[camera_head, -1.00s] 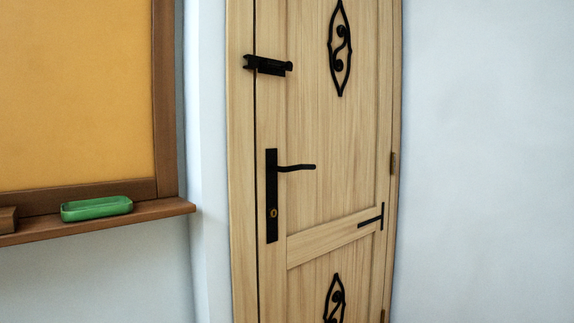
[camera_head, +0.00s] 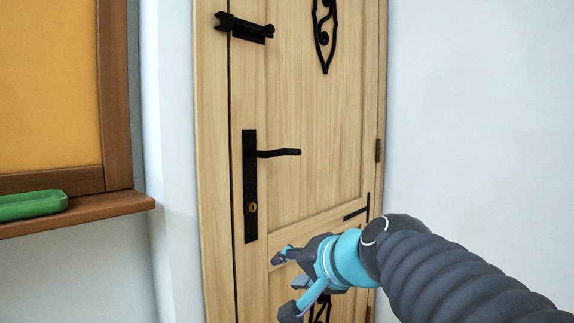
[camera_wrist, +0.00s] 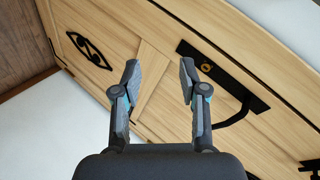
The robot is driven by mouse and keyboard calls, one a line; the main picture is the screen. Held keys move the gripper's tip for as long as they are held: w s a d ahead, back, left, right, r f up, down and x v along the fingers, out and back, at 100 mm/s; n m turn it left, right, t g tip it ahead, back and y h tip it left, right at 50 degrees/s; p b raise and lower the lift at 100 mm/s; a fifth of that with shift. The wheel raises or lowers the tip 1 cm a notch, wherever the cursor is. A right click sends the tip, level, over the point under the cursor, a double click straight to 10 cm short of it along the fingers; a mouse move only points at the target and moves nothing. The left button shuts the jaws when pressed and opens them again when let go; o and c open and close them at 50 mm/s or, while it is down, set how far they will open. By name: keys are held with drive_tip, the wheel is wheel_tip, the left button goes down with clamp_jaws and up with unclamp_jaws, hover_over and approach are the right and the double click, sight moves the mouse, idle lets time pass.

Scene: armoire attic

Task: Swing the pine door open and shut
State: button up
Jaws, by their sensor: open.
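The pine door (camera_head: 320,110) stands shut in its frame in the head view. Its black lever handle (camera_head: 278,153) sits level on a tall black plate (camera_head: 250,190) with a brass keyhole. My gripper (camera_head: 284,281) is open and empty in front of the door, below and to the right of the handle plate. In the wrist view my gripper (camera_wrist: 160,75) shows its two fingers apart with the pine door (camera_wrist: 150,70) behind them. The handle (camera_wrist: 235,112) lies to the right of the fingers there, apart from them.
A black bolt (camera_head: 244,27) is on the door's upper left. A hinge (camera_head: 378,150) is on its right edge. A brown ledge (camera_head: 90,213) with a green tray (camera_head: 32,205) sticks out at left, below a yellow board (camera_head: 48,90). The white wall at right is bare.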

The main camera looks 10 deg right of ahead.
drive_tip(key=w+d+r+m+t+b, duration=0.1)
drive_tip(key=w+d+r+m+t, duration=0.25)
drive_tip(key=w+r, duration=0.35)
drive_tip(key=m+t+b, duration=0.1)
drive_tip(key=m+t, duration=0.2)
drive_tip(key=m, duration=0.3)
approach(290, 152)
drive_tip(key=p+x, duration=0.1)
drive_tip(key=x, duration=1)
drive_tip(key=shift+s+a+p, duration=0.1)
drive_tip(key=shift+a+p, duration=0.05)
drive_tip(key=shift+p, duration=0.15)
drive_tip(key=shift+n, duration=0.25)
drive_tip(key=shift+r, duration=0.1)
clamp_jaws()
